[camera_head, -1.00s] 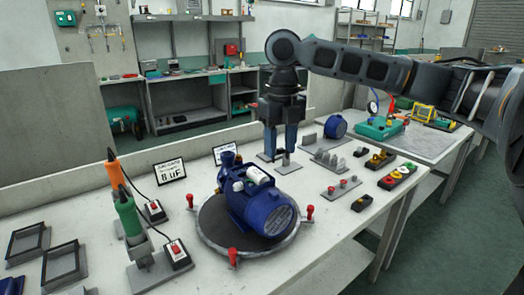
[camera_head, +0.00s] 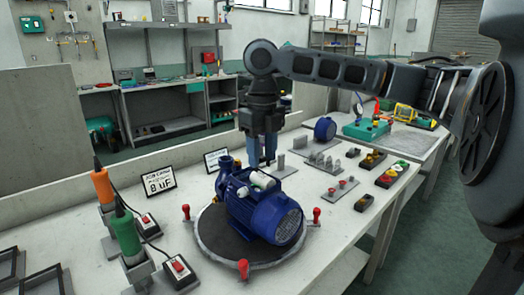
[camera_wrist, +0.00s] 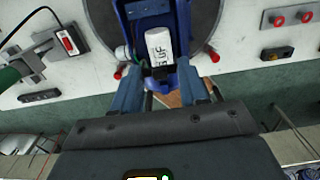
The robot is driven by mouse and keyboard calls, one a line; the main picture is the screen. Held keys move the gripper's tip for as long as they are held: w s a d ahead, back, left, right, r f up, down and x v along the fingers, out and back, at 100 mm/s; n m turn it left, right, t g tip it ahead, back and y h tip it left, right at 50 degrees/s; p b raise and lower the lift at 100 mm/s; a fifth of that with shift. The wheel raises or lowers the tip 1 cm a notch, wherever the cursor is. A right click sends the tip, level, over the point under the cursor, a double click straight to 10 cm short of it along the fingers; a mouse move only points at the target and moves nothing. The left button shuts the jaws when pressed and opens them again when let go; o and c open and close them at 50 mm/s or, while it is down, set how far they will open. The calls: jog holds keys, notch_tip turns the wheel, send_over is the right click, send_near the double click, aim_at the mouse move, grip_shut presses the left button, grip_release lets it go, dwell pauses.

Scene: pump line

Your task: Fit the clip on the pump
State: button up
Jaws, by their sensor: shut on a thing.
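The blue pump (camera_head: 272,216) lies on a round turntable (camera_head: 208,240) with red knobs at its rim. A white capacitor (camera_head: 262,180) sits on top of the pump; in the wrist view the capacitor (camera_wrist: 160,46) reads "8 µF". My gripper (camera_head: 262,163) points down just behind the pump, close to the capacitor. In the wrist view my gripper's blue fingers (camera_wrist: 160,72) stand on either side below the capacitor's end. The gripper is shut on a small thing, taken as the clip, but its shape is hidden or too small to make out.
An orange-handled driver (camera_head: 103,184) and a green-handled driver (camera_head: 125,232) stand left of the turntable, near red switch boxes (camera_head: 179,266). A sign (camera_head: 158,181) reads "8 µF". Small fixtures (camera_head: 341,188) and button boxes (camera_head: 383,178) lie to the right.

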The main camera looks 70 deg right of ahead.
notch_tip(320, 180, down, 2)
jog(key=shift+f+b, duration=0.1)
jog(key=shift+b, duration=0.5)
jog(key=shift+f, duration=0.45)
jog(key=shift+f, duration=0.3)
dwell(0.8)
jog(key=o, duration=1.1)
jog(key=shift+r, duration=0.2)
jog(key=shift+r+p, duration=2.7)
jog(key=shift+r, duration=0.2)
